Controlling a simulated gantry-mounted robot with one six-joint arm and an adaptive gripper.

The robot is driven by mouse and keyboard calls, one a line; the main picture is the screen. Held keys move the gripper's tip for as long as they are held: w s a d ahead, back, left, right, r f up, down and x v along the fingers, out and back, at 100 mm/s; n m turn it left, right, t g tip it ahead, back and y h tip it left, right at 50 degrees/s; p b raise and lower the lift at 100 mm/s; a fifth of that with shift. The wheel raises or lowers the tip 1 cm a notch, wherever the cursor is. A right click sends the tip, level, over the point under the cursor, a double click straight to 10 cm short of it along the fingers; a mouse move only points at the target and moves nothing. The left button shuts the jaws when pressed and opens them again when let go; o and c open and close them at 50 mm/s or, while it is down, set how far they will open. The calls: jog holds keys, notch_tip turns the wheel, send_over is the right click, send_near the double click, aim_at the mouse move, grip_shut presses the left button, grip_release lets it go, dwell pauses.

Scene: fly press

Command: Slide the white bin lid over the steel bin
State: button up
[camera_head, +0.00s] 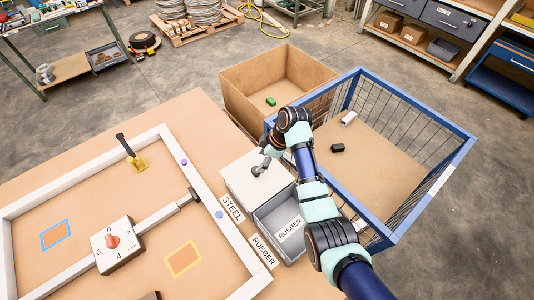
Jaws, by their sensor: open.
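The white bin lid (240,176) lies flat over the bin place beside the STEEL label (232,207), at the table's right edge. It hides the inside of the steel bin there. The grey open bin (262,216) beside the RUBBER label (262,250) stands directly in front of it, uncovered. My gripper (257,170) is open and points down at the middle of the lid. Its fingertips are small here, and I cannot tell whether they touch the lid or a knob on it.
A cardboard box (245,85) with a green block and a blue wire crate (440,180) with two small blocks stand beyond the bins. A white frame (195,165) with a numbered dial box (117,243) and a yellow-based handle (138,162) occupies the table's left.

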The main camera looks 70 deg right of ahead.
jog(key=v, duration=0.5)
jog(key=shift+s+r, duration=0.1)
jog(key=shift+r, duration=0.2)
